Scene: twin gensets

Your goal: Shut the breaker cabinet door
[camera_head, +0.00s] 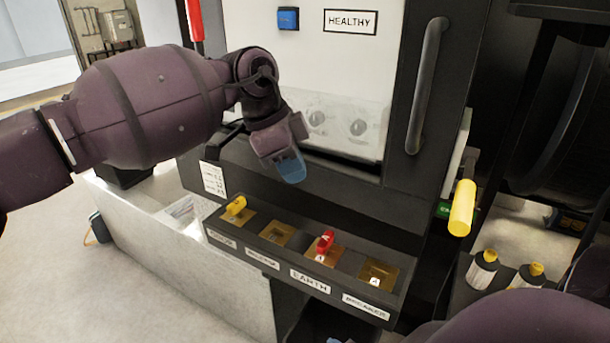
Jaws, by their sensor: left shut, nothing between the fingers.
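The breaker cabinet door (405,120) has a dark frame around a pale panel and a grey vertical bar handle (428,85) on its right side. The panel behind it shows a HEALTHY label (350,22), a blue square button (288,18) and two dials. I cannot tell from this angle whether the door is fully closed. My left gripper (291,170), with blue fingertips, is shut and empty. It points down in front of the door's lower left part, above the key shelf. My right gripper is not in view; only purple arm shows at lower right.
A dark shelf (222,236) below the door has brass plates, a yellow key (236,205) and a red key (325,244). A yellow handle (462,207) sticks out at the cabinet's right. Open floor lies at left.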

